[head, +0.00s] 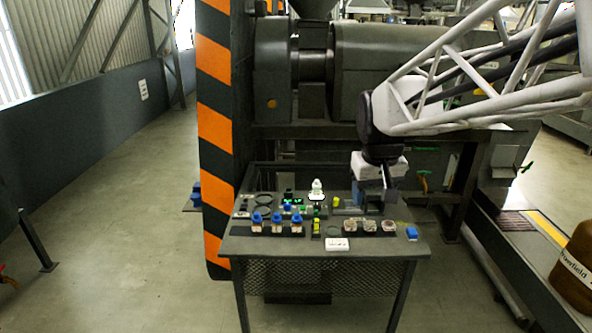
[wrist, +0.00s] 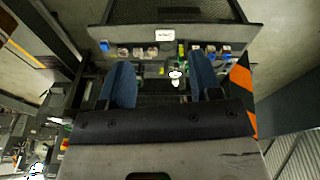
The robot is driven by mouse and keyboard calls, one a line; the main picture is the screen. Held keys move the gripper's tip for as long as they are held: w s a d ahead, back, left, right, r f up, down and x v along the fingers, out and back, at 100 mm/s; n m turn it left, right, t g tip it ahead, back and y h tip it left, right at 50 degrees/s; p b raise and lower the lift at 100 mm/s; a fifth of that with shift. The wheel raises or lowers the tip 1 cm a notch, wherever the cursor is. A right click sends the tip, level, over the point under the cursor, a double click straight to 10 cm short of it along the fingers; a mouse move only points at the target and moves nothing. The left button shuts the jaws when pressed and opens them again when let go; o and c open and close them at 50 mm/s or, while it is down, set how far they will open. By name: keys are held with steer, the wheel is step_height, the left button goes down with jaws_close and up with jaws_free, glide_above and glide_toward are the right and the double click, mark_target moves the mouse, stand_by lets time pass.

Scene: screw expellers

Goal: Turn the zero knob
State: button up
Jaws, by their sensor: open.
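A dark work table (head: 400,258) stands in front of the machine, with small devices and parts on its top. A small white-topped device (head: 317,190) stands near the table's back middle; it also shows in the wrist view (wrist: 176,76). I cannot tell which small part is the zero knob; nothing is legible at this size. My gripper (head: 374,203) hangs above the right rear of the table. In the wrist view my gripper (wrist: 162,78) has its two blue fingers wide apart, with nothing held between them.
Several clear dishes (head: 369,226) and a blue block (head: 411,233) sit at the front right. A white label card (head: 337,244) lies at the front edge. An orange-and-black striped post (head: 214,130) rises at the table's left.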

steer(key=w+a+f+n, duration=0.15)
steer(key=w+a, duration=0.25)
steer(key=w, duration=1.1)
steer(key=n+g, duration=0.2)
steer(key=n, duration=0.1)
glide_above(287, 204)
steer(key=f, duration=2.6)
steer(key=shift+s+f, duration=0.1)
steer(key=shift+s, duration=0.2)
steer(key=shift+w+a+f+n, duration=0.15)
steer(key=shift+w+f+n, duration=0.1)
steer(key=shift+f, duration=0.1)
steer(key=shift+f, duration=0.1)
steer(key=shift+f, duration=3.85)
steer(key=c, duration=0.9)
